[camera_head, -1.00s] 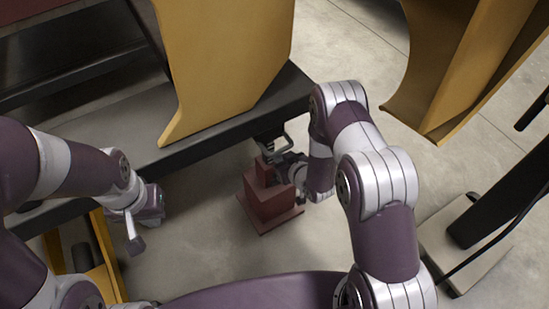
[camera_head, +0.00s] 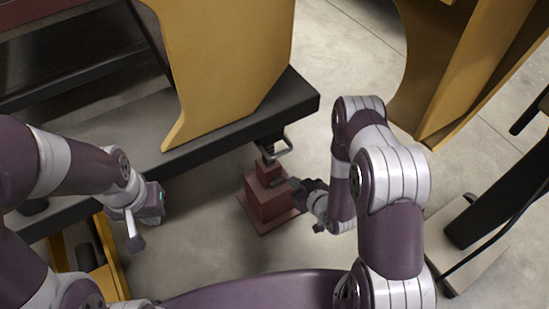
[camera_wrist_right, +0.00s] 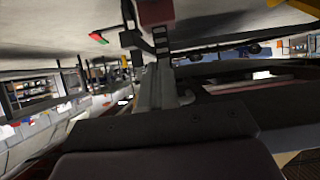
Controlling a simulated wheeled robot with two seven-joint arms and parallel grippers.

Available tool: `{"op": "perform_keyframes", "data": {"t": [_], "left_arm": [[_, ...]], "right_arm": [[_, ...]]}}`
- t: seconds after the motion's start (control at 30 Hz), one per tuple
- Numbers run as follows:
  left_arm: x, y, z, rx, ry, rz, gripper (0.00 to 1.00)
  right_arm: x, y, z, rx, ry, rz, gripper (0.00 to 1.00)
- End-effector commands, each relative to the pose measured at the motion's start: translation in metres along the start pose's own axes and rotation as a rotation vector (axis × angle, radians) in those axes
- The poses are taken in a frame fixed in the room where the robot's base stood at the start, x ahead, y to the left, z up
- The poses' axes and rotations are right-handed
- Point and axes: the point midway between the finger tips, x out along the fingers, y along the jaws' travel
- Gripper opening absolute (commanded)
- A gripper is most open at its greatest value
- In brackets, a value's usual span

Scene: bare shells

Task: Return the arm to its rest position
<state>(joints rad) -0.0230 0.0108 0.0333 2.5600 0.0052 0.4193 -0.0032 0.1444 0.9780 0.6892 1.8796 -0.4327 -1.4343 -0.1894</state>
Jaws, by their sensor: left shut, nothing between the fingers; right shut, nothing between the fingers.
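My right arm reaches in from the right in the head view. Its dark gripper (camera_head: 284,185) is shut and empty, beside the right side of a dark red stepped block (camera_head: 267,205) on the floor; whether they touch is unclear. In the right wrist view the gripper (camera_wrist_right: 160,45) extends up the middle, with a dark red piece (camera_wrist_right: 156,12) beyond it. My left gripper (camera_head: 135,242) is shut and empty at the left, pointing down over the floor near a yellow frame.
A dark bench (camera_head: 235,119) with a yellow panel (camera_head: 222,65) stands behind the block, and a metal handle (camera_head: 283,148) hangs at its edge. Another yellow panel (camera_head: 455,75) stands at the upper right. A black post on a pale base (camera_head: 470,240) is at the right. Concrete floor is open between.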

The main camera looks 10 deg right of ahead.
Motion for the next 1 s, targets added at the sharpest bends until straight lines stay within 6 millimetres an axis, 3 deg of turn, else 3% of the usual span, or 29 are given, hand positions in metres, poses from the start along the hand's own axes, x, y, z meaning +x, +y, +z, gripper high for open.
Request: {"op": "perform_keyframes", "data": {"t": [0.27,0.33,0.37,0.43,0.5,0.57,0.67,0.8,0.9,1.0], "left_arm": [[0.000,0.000,0.000,0.000,0.000,0.000,0.00],[0.000,0.000,0.000,0.000,0.000,0.000,0.00],[0.000,0.000,0.000,0.000,0.000,0.000,0.00],[0.000,0.000,0.000,0.000,0.000,0.000,0.00],[0.000,0.000,0.000,0.000,0.000,0.000,0.00],[-0.001,0.000,0.000,0.000,0.000,0.000,0.00],[0.000,0.000,0.000,0.000,0.000,0.000,0.00],[0.000,0.000,0.000,0.000,0.000,0.000,0.00],[0.000,0.000,0.000,0.000,0.000,0.000,0.00],[0.000,0.000,0.000,0.000,0.000,0.000,0.00]], "right_arm": [[0.000,0.000,0.000,0.003,-0.001,0.000,0.00],[0.000,-0.001,0.009,0.012,-0.046,-0.007,0.00],[-0.001,-0.002,0.019,0.020,-0.092,-0.009,0.00],[-0.013,-0.007,0.057,0.057,-0.284,-0.015,0.00],[-0.038,-0.005,0.085,0.101,-0.535,0.002,0.00],[-0.065,0.001,0.084,0.137,-0.730,0.035,0.00],[-0.114,0.006,0.054,0.200,-0.970,0.097,0.00],[-0.182,-0.005,-0.007,0.290,-1.151,0.160,0.00],[-0.219,-0.018,-0.050,0.330,-1.168,0.179,0.00],[-0.234,-0.025,-0.093,0.323,-1.058,0.188,0.00]]}}
